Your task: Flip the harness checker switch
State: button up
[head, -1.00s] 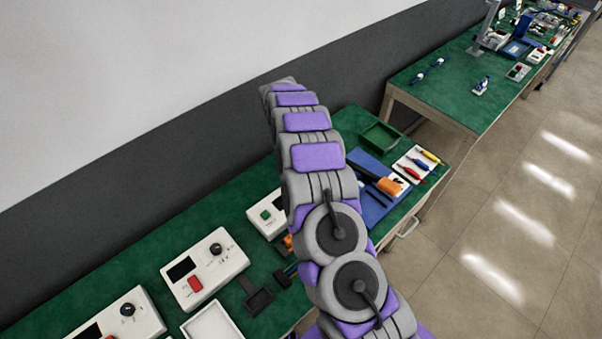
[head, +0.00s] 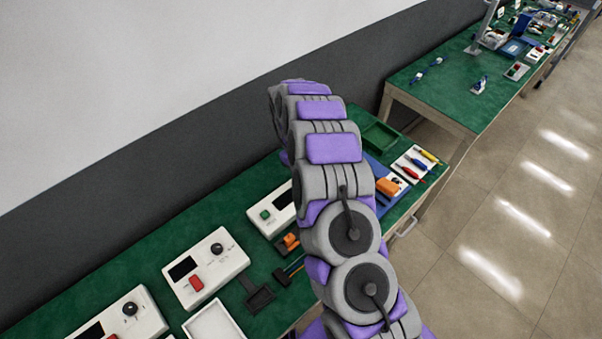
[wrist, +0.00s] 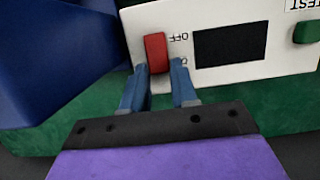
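The harness checker looks to be the white box (head: 258,220) with a green button (head: 265,214), partly hidden behind my arm in the head view. In the wrist view it appears upside down: white panel (wrist: 225,75), dark screen (wrist: 230,46), green button by a TEST label (wrist: 307,32), and red rocker switch (wrist: 155,50). An OFF label is beside the switch; a second label is partly hidden by a finger. My gripper (wrist: 160,68) has its two blue fingers apart, one on each side of the switch's near end. Whether they touch it is unclear. The head view hides my gripper.
A large blue object (wrist: 60,55) fills the wrist view's left side, close to the fingers. Two similar white boxes (head: 206,268) (head: 125,318) stand along the green bench. A green tray (head: 380,138) and coloured-handled tools (head: 415,165) lie at its far end.

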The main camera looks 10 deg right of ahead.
jog(key=o, duration=0.4)
jog(key=shift+r, duration=0.1)
jog(key=p+v, duration=0.3)
jog(key=v, duration=1.4)
jog(key=shift+a, duration=0.15)
